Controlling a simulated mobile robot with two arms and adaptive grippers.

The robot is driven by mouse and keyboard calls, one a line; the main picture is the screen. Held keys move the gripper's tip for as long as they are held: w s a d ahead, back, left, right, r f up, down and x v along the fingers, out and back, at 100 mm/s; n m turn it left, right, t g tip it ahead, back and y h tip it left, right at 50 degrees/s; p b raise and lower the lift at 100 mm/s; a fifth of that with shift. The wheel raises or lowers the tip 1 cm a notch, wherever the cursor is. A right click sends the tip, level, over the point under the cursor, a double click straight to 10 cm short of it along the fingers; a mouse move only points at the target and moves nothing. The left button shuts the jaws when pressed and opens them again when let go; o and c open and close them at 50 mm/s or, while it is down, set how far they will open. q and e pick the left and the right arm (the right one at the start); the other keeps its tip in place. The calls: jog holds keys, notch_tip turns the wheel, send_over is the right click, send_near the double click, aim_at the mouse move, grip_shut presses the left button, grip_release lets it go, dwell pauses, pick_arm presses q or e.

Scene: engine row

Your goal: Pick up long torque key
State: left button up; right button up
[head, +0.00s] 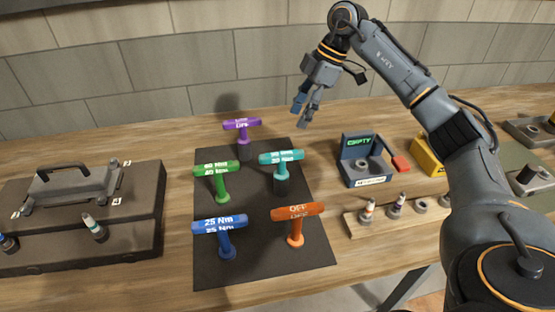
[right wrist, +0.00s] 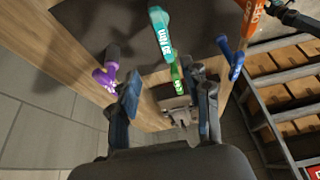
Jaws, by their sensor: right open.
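Several T-handled torque keys stand upright on a dark mat (head: 262,185): purple (head: 241,125), green (head: 216,168), teal (head: 281,158), blue (head: 220,224) and orange (head: 298,211). I cannot tell for sure which one is the long torque key. My right gripper (head: 303,112) is open and empty, in the air above the back of the table, right of the purple key. In the right wrist view, the purple key (right wrist: 105,77) shows left of the fingers, with the teal key (right wrist: 160,34) and green key (right wrist: 177,75) between and beyond them. My left gripper is not in view.
A dark case (head: 140,222) with a grey handled device (head: 75,186) stands at left. Right of the mat are a grey box (head: 364,165) marked "EMPTY" and a wooden holder (head: 375,226) with small sockets. A tiled wall (head: 180,60) rises behind the table.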

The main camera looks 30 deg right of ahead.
aim_at(282, 153)
jog(key=x, duration=0.2)
jog(key=p+x, duration=0.1)
jog(key=x, duration=0.2)
jog(key=s+x, duration=0.1)
jog(key=x, duration=0.1)
jog(key=shift+w+a+f+p, duration=0.1)
jog(key=shift+a+f+p, duration=0.1)
jog(key=shift+a+p, duration=0.2)
jog(key=shift+w+f, duration=0.15)
jog(key=shift+f, duration=0.1)
jog(key=p+x, duration=0.2)
jog(key=shift+a+f, duration=0.15)
jog(key=shift+f, duration=0.25)
jog(key=shift+p+x, duration=0.3)
jog(key=shift+x, duration=0.75)
jog(key=shift+f, duration=0.15)
grip_shut()
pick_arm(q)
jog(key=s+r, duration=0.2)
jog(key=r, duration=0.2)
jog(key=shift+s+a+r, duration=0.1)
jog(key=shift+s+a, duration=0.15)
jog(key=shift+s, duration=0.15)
